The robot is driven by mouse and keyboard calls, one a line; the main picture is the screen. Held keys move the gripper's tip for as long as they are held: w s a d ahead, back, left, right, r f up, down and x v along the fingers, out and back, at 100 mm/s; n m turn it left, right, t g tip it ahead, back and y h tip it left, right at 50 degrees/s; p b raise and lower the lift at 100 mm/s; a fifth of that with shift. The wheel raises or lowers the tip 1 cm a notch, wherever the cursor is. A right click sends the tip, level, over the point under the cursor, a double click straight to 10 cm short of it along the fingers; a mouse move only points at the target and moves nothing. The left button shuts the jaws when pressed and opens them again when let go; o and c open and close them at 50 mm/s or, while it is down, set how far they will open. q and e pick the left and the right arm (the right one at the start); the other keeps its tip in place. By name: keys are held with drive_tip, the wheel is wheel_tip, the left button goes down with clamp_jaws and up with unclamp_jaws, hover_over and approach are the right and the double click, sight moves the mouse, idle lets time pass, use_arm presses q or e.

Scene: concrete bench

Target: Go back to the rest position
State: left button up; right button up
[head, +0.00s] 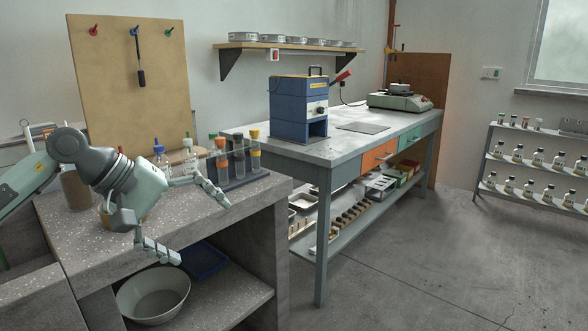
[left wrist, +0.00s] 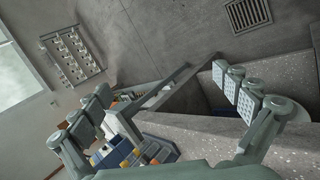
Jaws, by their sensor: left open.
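My left gripper (head: 196,219) is open and empty in the head view. Its arm comes in from the left and reaches over the concrete bench (head: 85,240). One finger points right, in front of the tube rack; the other hangs lower, before the bench's front edge. In the left wrist view, the two fingers of the left gripper (left wrist: 172,104) are spread wide with nothing between them. My right gripper is in neither view.
A rack of capped tubes (head: 236,170) stands on the bench close behind the gripper. A pegboard (head: 130,85) is behind it. A bowl (head: 153,296) and a blue tray (head: 204,260) sit on the lower shelf. A blue machine (head: 299,108) stands on the farther table. Floor (head: 430,270) at right is clear.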

use_arm(q)
drive_tip(key=d+r+n+t+h, duration=0.3)
drive_tip(key=d+r+n+h, duration=0.2)
drive_tip(key=d+n+h, duration=0.65)
drive_tip(key=w+a+f+n+t+y, duration=0.35)
drive_tip(key=a+n+t+y, duration=0.2)
drive_tip(key=n, duration=0.75)
drive_tip(key=w+a+f+n+t+y, duration=0.4)
drive_tip(key=n+t, duration=0.3)
drive_tip(key=n, duration=0.6)
drive_tip(key=s+a+f+n+g+y, duration=0.3)
drive_tip(key=a+f+n+y, duration=0.25)
drive_tip(key=f+n, duration=0.4)
drive_tip(key=s+a+f+n+g+y, duration=0.25)
drive_tip(key=a+f+n+y, duration=0.35)
drive_tip(key=f, duration=0.6)
drive_tip(key=s+f+n+g, duration=1)
drive_tip(key=s+f, duration=1.3)
drive_tip(key=s, duration=0.3)
drive_tip(key=shift+a+n+g+h, duration=0.3)
drive_tip(key=shift+a+n+h, duration=0.15)
drive_tip(key=shift+n, duration=0.25)
drive_tip(key=shift+s, duration=0.1)
